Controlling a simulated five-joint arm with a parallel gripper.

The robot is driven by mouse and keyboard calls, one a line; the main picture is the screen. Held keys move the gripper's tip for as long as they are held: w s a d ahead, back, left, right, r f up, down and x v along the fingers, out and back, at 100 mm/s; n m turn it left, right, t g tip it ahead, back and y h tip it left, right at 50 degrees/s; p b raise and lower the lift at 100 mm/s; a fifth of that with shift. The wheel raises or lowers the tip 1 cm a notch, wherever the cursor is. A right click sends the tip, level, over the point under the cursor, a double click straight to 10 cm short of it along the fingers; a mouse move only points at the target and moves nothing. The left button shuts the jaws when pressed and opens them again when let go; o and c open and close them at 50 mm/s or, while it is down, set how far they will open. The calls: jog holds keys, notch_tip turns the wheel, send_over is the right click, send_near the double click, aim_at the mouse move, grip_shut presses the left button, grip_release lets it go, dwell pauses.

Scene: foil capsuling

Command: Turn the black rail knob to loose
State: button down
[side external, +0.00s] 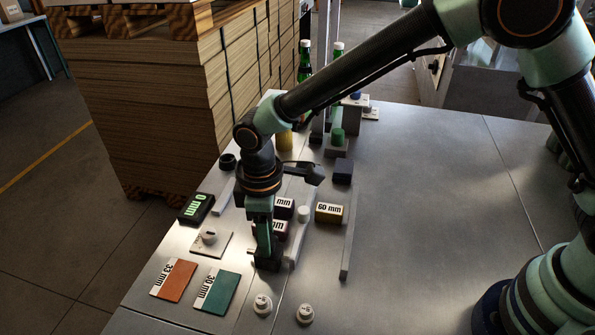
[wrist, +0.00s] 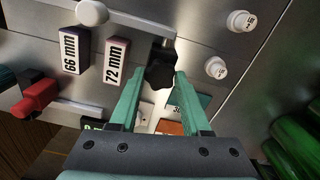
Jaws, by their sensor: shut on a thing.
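The black rail knob (wrist: 160,68) has a lobed rim and sits between my fingertips in the wrist view. In the side external view its dark body (side external: 267,264) shows low at the foot of my gripper, beside a pale rail (side external: 296,248). My gripper (wrist: 158,78) points down, with its two green fingers shut on the knob, one on each side. In the side external view my gripper (side external: 265,243) hides part of the knob. I cannot tell from these frames whether the knob is loose or tight.
Blocks marked 66 mm (wrist: 74,62) and 72 mm (wrist: 116,60) stand close beside the knob. A 60 mm block (side external: 328,213), a 0 mm display (side external: 196,208), orange (side external: 174,281) and green (side external: 218,291) cards and two white round pieces (side external: 262,304) surround it.

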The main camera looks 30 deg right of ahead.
jog(key=shift+r+n, duration=0.1)
jog(key=shift+n, duration=0.5)
jog(key=shift+c, duration=1.8)
grip_release()
notch_tip(320, 180, up, 12)
